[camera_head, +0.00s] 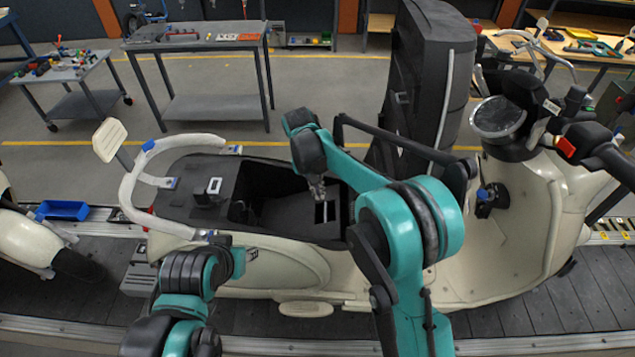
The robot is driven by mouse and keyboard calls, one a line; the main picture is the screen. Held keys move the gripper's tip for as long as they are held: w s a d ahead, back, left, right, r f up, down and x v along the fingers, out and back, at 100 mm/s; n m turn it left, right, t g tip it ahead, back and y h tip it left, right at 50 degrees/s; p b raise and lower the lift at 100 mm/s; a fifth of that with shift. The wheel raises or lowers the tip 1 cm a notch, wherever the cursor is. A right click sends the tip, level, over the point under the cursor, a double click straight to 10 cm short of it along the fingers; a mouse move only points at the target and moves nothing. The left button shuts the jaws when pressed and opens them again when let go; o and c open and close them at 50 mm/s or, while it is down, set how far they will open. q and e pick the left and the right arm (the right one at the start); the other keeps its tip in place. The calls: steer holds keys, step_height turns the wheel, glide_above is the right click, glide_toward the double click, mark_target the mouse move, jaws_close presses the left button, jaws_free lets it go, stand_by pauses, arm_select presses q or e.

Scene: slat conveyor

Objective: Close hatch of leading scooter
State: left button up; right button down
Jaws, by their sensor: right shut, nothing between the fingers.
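The cream scooter (280,268) stands on the conveyor, facing right. Its hatch, the black seat (432,70), stands raised and nearly upright. The black storage compartment (262,195) below it is uncovered. My right gripper (318,190) is shut and empty, pointing down above the compartment opening, to the left of the raised hatch.
Part of another cream scooter (25,240) shows at the far left. A blue tray (62,210) sits on the conveyor's far edge. The scooter's white rear rail (133,195) and handlebar (600,150) flank the compartment. A grey table (200,38) stands behind, across clear floor.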

mark_target(325, 212)
steer(key=f, duration=0.4)
steer(key=d+f, duration=0.1)
steer(key=f, duration=0.1)
steer(key=shift+d+f, duration=0.2)
steer(key=shift+f, duration=0.35)
step_height(325, 212, down, 9)
steer(key=d+y+b, duration=0.2)
steer(key=y+b, duration=0.1)
steer(key=b, duration=0.4)
steer(key=shift+d+f+b, duration=0.2)
steer(key=shift+d+b, duration=0.2)
steer(key=shift+s, duration=0.1)
